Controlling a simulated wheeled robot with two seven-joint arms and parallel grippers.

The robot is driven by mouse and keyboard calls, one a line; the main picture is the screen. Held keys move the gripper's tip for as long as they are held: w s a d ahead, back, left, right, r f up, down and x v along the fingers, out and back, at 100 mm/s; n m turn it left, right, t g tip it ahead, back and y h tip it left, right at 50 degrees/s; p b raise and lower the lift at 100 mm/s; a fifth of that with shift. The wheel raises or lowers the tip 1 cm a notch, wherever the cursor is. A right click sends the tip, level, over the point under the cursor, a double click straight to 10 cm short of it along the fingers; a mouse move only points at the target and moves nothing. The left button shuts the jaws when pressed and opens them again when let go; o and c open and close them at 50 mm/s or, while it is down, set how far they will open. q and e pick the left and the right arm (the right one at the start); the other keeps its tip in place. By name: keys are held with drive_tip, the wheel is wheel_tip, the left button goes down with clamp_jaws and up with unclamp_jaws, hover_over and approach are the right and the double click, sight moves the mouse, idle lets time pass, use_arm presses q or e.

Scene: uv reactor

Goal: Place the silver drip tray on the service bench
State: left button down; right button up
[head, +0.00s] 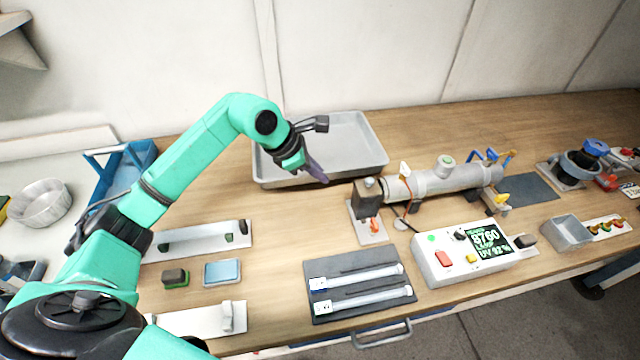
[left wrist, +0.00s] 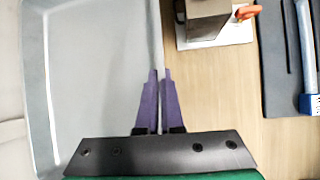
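The silver drip tray (head: 350,140) is a shallow, empty rectangular pan at the back of the wooden service bench (head: 420,118), near the wall. It looks level; whether it touches the bench is hard to tell. My left gripper (head: 320,177) reaches over the tray to its near rim. In the left wrist view the tray (left wrist: 95,70) fills the left side, and the purple fingers of my left gripper (left wrist: 160,75) are close together with the rim between them. The fingers appear shut on that rim, though the contact is partly hidden. My right gripper is not in view.
A metal reactor tube (head: 440,180) and its end block (head: 367,192) stand just right of the tray. A control box (head: 447,258) and a dark mat with two lamp tubes (head: 345,306) lie in front. A blue caddy (head: 122,170) stands left. Bare bench lies before the tray.

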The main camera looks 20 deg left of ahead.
use_arm(q)
wheel_tip(320, 180, down, 5)
drive_tip(key=shift+s+r+p, duration=0.1)
drive_tip(key=shift+s+p, duration=0.05)
drive_tip(key=shift+p, duration=0.35)
drive_tip(key=shift+f, duration=0.3)
drive_tip(key=c, duration=1.1)
unclamp_jaws()
drive_tip(key=shift+f, duration=0.1)
drive_tip(key=shift+o, duration=0.2)
drive_tip(key=b+v, duration=0.3)
drive_tip(key=v, duration=0.9)
